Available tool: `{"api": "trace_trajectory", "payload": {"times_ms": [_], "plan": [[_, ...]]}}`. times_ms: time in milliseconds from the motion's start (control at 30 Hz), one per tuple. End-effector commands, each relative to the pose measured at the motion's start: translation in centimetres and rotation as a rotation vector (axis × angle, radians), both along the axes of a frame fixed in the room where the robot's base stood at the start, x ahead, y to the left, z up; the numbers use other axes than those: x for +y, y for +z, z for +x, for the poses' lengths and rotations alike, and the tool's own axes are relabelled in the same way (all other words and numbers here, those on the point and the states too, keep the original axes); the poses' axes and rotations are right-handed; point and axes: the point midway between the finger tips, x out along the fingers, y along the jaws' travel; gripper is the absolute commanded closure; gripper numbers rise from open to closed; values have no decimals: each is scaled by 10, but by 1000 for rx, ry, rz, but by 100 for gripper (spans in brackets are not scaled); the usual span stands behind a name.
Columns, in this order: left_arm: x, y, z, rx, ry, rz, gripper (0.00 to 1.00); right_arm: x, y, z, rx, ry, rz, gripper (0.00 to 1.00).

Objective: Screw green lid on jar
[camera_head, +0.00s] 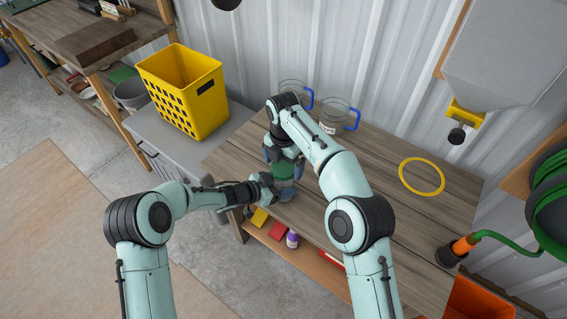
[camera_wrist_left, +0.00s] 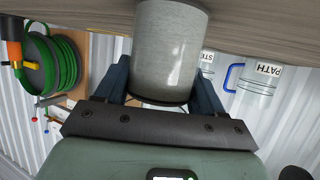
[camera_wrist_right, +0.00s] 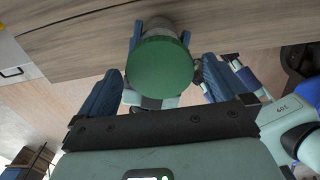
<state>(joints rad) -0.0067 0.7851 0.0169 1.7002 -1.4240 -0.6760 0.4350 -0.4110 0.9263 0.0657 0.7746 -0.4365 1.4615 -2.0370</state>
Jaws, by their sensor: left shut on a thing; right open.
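A grey cylindrical jar (camera_wrist_left: 170,50) stands near the workbench's front left corner. My left gripper (camera_head: 268,186) is shut around its side, with a blue finger on each side in the left wrist view. The round green lid (camera_head: 283,170) is at the jar's top; its flat face (camera_wrist_right: 162,65) fills the middle of the right wrist view. My right gripper (camera_head: 283,158) is above the lid, open, with its fingers (camera_wrist_right: 155,80) apart on either side of it. The threads and the seam between lid and jar are hidden.
Two clear jars with blue handles (camera_head: 335,117) stand at the bench's back. A yellow ring (camera_head: 422,176) lies on the workbench (camera_head: 385,195), right. A yellow crate (camera_head: 182,90) sits on a grey cabinet to the left. Small items lie on the shelf below. The bench middle is clear.

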Motion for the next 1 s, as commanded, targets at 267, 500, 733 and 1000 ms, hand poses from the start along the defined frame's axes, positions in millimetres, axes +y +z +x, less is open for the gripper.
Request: {"api": "trace_trajectory", "payload": {"times_ms": [267,500,733,1000], "plan": [[0,0,0,-1,0,0,100,0,-2,0,0,0,0,0],[0,0,0,-1,0,0,100,0,-2,0,0,0,0,54],[0,0,0,-1,0,0,100,0,-2,0,0,-36,0,54],[0,1,0,-1,0,0,100,0,-2,0,-1,-544,0,54]]}}
